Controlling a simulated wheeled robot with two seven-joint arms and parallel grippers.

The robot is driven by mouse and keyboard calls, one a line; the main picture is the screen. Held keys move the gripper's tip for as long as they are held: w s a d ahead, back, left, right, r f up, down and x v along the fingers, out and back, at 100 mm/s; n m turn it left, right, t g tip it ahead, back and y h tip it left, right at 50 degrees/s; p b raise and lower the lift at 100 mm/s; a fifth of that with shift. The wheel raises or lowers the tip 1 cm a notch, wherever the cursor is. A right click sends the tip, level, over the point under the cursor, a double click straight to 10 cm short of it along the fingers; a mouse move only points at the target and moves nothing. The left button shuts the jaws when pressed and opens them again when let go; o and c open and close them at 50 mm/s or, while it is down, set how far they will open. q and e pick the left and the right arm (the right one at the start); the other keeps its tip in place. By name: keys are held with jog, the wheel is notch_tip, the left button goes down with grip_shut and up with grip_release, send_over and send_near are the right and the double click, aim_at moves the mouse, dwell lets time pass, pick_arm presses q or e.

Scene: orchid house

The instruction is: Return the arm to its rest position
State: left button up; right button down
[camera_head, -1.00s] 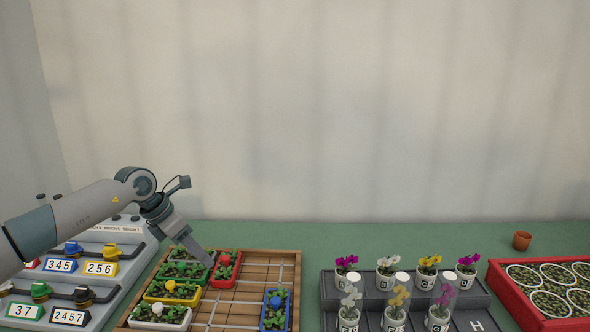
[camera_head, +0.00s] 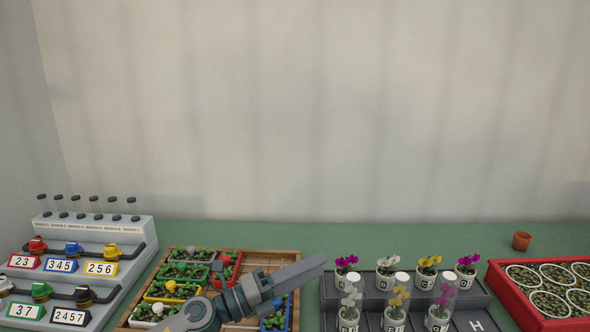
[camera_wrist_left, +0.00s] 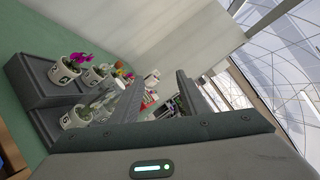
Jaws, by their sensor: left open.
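My left arm comes in low in the head view, and its gripper (camera_head: 308,269) reaches to the right over the wooden planter tray (camera_head: 262,259). In the left wrist view the two fingers of my left gripper (camera_wrist_left: 157,97) stand apart with nothing between them. Beyond the fingers, blurred small objects show in the distance. The gripper hides part of the tray's right side and part of the blue planter (camera_head: 280,310). My right gripper is not in view.
The grey stepped stand (camera_head: 330,292) with potted orchids is right of the gripper. A red crate (camera_head: 512,296) of round pots and a terracotta pot (camera_head: 522,241) are farther right. A valve rack (camera_head: 135,232) with numbered labels is at left.

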pick_arm(q)
jog(key=s+a+f+n+t+y, duration=0.4)
jog(key=a+f+n+y, duration=0.5)
jog(key=n, duration=0.5)
jog(key=s+a+f+n+t+y, duration=0.35)
jog(key=a+f+n+y, duration=0.55)
jog(key=n, duration=0.5)
jog(key=s+a+f+n+g, duration=0.2)
jog(key=s+a+f+g, duration=0.3)
jog(key=s, duration=0.6)
jog(key=s+f+n+g, duration=0.2)
jog(key=s+f+g, duration=0.1)
jog(key=s+f, duration=0.55)
jog(key=s+a+f+n+g, duration=0.3)
jog(key=s+f+g, duration=0.15)
jog(key=s, duration=0.85)
jog(key=w+d+f+t, duration=0.1)
jog(key=w+f, duration=0.2)
jog(key=f, duration=0.8)
jog(key=w+d+f, duration=0.2)
jog(key=f, duration=0.8)
jog(key=s+f, duration=0.3)
jog(key=f, duration=0.6)
jog(key=s+f+m+t+h, duration=0.1)
jog(key=s+f, duration=0.3)
jog(key=f, duration=0.5)
jog(key=shift+d+f, duration=0.15)
jog(key=shift+d, duration=0.3)
